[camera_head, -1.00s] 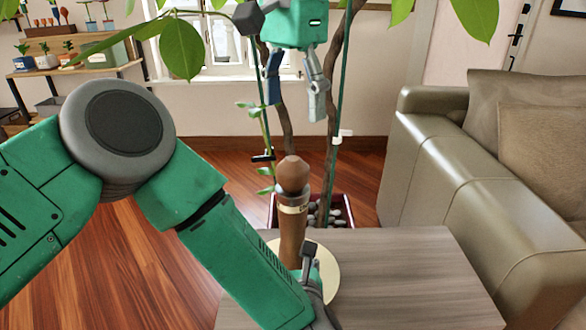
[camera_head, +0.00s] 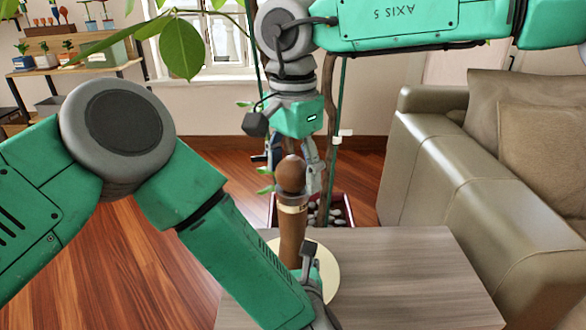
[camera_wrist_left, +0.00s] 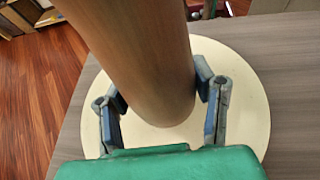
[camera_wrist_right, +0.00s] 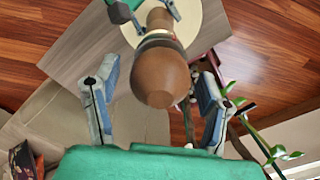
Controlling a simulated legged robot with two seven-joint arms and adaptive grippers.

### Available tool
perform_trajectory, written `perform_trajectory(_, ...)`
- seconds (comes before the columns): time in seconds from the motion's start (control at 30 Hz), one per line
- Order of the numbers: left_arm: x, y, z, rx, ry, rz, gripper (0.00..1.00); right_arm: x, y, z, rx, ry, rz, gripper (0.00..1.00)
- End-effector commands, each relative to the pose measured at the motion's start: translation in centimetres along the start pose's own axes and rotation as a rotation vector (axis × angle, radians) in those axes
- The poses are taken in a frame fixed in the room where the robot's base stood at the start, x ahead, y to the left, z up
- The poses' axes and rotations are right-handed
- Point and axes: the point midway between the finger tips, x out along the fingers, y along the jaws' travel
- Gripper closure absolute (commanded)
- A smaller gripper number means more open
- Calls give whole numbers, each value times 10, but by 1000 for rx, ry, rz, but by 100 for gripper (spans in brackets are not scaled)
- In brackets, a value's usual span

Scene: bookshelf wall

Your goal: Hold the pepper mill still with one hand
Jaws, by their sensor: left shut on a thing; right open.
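The brown wooden pepper mill (camera_head: 292,232) stands upright on a round cream plate (camera_head: 331,272) on the grey wooden table. It also shows in the left wrist view (camera_wrist_left: 150,60) and, from above, in the right wrist view (camera_wrist_right: 160,75). My left gripper (camera_wrist_left: 163,100) is shut on the mill's lower body, one finger on each side. My right gripper (camera_wrist_right: 160,85) points down above the mill with its fingers open, one to each side of the knob in its wrist view. In the head view its fingers (camera_head: 292,165) appear around or just behind the knob; contact is not visible.
The grey table (camera_head: 420,270) is clear to the right of the plate. A potted plant with thin trunks and a dark red planter (camera_head: 346,208) stands right behind the table. A beige sofa (camera_head: 470,170) is at the right, and a shelf (camera_head: 75,70) at the back left.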

Motion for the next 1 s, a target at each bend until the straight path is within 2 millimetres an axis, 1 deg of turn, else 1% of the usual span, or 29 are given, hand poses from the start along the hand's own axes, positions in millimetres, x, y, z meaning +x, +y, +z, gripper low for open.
perform_trajectory(0.07, 0, 0, -1, 0, 2, -1, 88, 0, 0, 0, 0, 0, 0, 34)
perform_trajectory(0.1, 0, 0, -1, 0, 2, -1, 88, 0, 0, 0, 0, 0, 0, 48)
perform_trajectory(0.17, 0, 0, -1, 0, 2, -1, 88, 0, 0, 0, 0, 0, 0, 70)
perform_trajectory(0.2, 0, 0, -1, 0, 2, -1, 88, 0, 0, 0, 0, 0, 0, 84)
perform_trajectory(0.47, 0, 0, -1, 0, 2, -2, 88, 0, 0, 0, 10, 0, 0, 84)
perform_trajectory(0.63, 0, 0, -1, 1, 2, -2, 88, -1, 0, 0, 58, 0, 0, 84)
perform_trajectory(0.77, 0, 0, -1, 1, 2, -2, 88, -1, 0, 0, 132, 0, 0, 84)
perform_trajectory(1.0, 0, 0, -1, 1, 2, -2, 88, -1, -1, 0, 336, 1, 0, 84)
